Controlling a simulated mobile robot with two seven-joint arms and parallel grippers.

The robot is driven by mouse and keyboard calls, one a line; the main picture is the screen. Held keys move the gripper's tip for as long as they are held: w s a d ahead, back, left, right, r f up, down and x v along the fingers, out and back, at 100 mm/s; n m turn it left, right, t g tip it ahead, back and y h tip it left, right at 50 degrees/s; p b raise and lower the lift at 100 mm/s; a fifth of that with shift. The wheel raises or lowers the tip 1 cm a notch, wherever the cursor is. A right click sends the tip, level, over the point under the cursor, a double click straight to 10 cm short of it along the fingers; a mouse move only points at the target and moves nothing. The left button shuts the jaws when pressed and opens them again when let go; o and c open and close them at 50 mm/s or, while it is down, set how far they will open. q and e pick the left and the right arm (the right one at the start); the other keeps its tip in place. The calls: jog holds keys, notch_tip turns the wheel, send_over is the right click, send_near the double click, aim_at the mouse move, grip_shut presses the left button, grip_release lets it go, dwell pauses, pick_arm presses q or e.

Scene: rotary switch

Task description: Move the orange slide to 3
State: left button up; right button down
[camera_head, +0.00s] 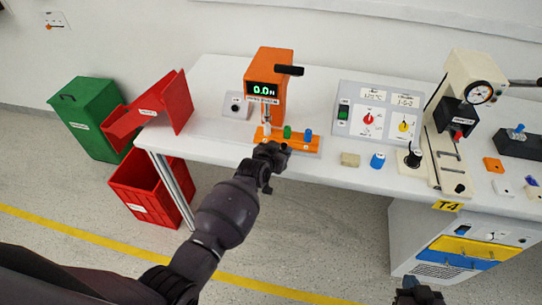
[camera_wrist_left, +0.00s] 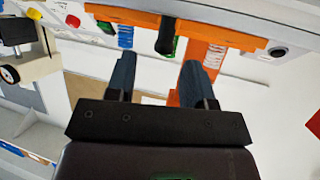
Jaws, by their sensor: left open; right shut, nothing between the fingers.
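An orange test stand (camera_head: 259,92) with a display reading 0.0 stands on the table. Its orange base bar (camera_head: 298,143) carries a green knob (camera_head: 287,132) and a blue knob (camera_head: 308,135). I cannot tell which orange part is the slide, and no scale with a 3 is legible. My left gripper (camera_head: 272,152) is open at the front edge of this bar. In the left wrist view the open fingers (camera_wrist_left: 157,72) point at the orange bar (camera_wrist_left: 232,37), with a dark cylinder (camera_wrist_left: 167,36) beyond the gap. My right gripper (camera_head: 418,295) is shut and empty, low in front of the table.
A grey panel (camera_head: 350,89) with red and yellow dials stands right of the stand. A beige press (camera_head: 475,65) with a gauge is further right. A beige block (camera_head: 350,160) and blue cylinder (camera_head: 377,161) lie near the front edge. Red bins (camera_head: 135,185) are left.

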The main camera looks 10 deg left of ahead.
pick_arm(q)
jog(key=v, duration=0.8)
jog(key=shift+p, duration=0.4)
jog(key=shift+w+d, duration=0.1)
jog(key=s+a+r+n+t+y, duration=0.2)
jog(key=s+a+r, duration=0.1)
jog(key=s+a, duration=0.45)
jog(key=s+a+f+g+y, duration=0.1)
jog(key=s+a+f, duration=0.3)
jog(key=s, duration=0.5)
jog(key=s+a+f+g+y, duration=0.1)
jog(key=s+a+f, duration=0.3)
jog(key=s, duration=0.5)
jog(key=shift+s+a+f+g, duration=0.2)
jog(key=shift+s+a+g, duration=0.15)
jog(key=shift+a+g, duration=0.35)
